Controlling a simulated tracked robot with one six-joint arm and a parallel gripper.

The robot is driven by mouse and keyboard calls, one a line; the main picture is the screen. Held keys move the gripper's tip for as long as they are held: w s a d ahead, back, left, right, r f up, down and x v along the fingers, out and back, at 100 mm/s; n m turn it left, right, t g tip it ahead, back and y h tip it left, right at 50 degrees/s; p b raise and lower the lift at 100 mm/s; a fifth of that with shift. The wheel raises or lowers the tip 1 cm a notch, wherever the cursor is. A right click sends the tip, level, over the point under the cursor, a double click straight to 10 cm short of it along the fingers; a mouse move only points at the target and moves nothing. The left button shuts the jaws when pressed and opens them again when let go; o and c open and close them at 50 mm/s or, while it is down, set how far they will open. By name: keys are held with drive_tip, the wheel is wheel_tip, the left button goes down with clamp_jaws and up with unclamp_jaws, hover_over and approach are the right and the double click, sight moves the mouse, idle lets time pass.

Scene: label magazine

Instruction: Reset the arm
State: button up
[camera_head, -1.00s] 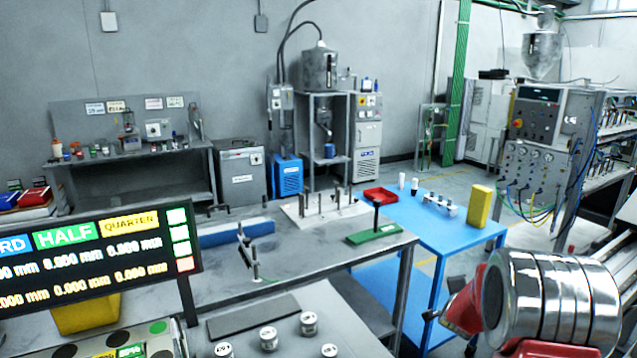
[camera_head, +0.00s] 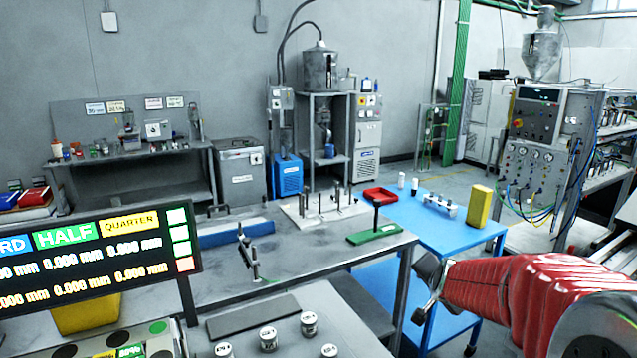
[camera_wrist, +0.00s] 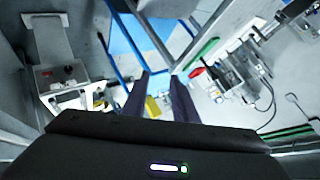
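My gripper (camera_wrist: 160,80) shows in the wrist view as two dark fingers with a gap between them. It is open, and nothing is held between the fingers. In the head view my red-sleeved arm reaches in from the right edge, and the dark gripper end (camera_head: 428,287) points left. It is in front of the blue table (camera_head: 420,212) and to the right of the grey workbench (camera_head: 330,250). In the wrist view the floor and blue table frame lie beyond the fingers.
A green stand (camera_head: 374,234), a red tray (camera_head: 380,194) and a yellow block (camera_head: 479,206) stand on the tables. A display board (camera_head: 95,250) is at the left. Several labelled white cylinders stand in front. Floor shows beyond the blue table.

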drive_tip(key=s+a+r+n+g+y, duration=0.1)
drive_tip(key=s+a+r+n, duration=0.2)
drive_tip(key=s, duration=0.5)
drive_tip(key=s+a+r+n+g+y, duration=0.1)
drive_tip(key=s+a+n, duration=0.2)
drive_tip(key=s+a, duration=0.45)
drive_tip(key=s+f+n+g, duration=0.1)
drive_tip(key=s+n, duration=0.4)
drive_tip(key=s, duration=1.3)
drive_tip(key=shift+s+a+f+g, duration=0.3)
drive_tip(key=shift+s+g, duration=0.1)
drive_tip(key=shift+g, duration=0.5)
